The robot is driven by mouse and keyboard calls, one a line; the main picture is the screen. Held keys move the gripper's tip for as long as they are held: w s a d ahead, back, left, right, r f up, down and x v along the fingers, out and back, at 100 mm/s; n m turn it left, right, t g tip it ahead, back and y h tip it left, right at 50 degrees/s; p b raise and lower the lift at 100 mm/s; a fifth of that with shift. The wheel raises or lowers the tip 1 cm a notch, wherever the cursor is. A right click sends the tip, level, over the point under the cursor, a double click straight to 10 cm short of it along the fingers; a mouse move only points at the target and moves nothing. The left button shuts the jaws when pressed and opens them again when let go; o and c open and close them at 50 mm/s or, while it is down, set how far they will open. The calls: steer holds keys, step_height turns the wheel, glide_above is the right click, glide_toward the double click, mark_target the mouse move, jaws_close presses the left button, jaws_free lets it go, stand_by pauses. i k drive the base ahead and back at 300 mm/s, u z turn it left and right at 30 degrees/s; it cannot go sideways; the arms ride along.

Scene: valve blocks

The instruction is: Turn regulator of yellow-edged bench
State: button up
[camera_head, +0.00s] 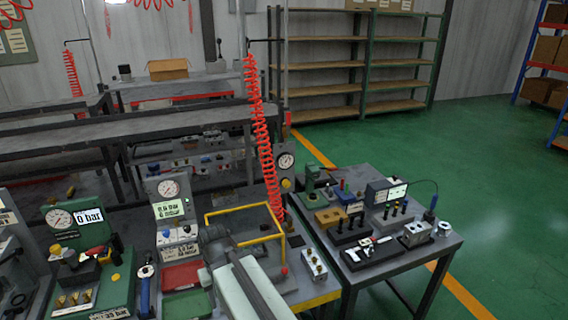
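The yellow-edged bench (318,301) is at the lower middle, with a yellow strip along its front edge. At its back right stands a grey panel with a round gauge (286,160). A yellow knob (286,183) sits below that gauge and looks like the regulator; its turn angle is too small to read. My arm, pale and grey, reaches up from the bottom over the bench.
Another crowded bench (405,262) is right. Green floor (490,180) beyond is clear.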

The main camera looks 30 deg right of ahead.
mark_target(286, 183)
steer(key=u, duration=1.4)
steer(key=k, duration=1.05)
steer(key=z, duration=0.55)
steer(key=i, duration=1.45)
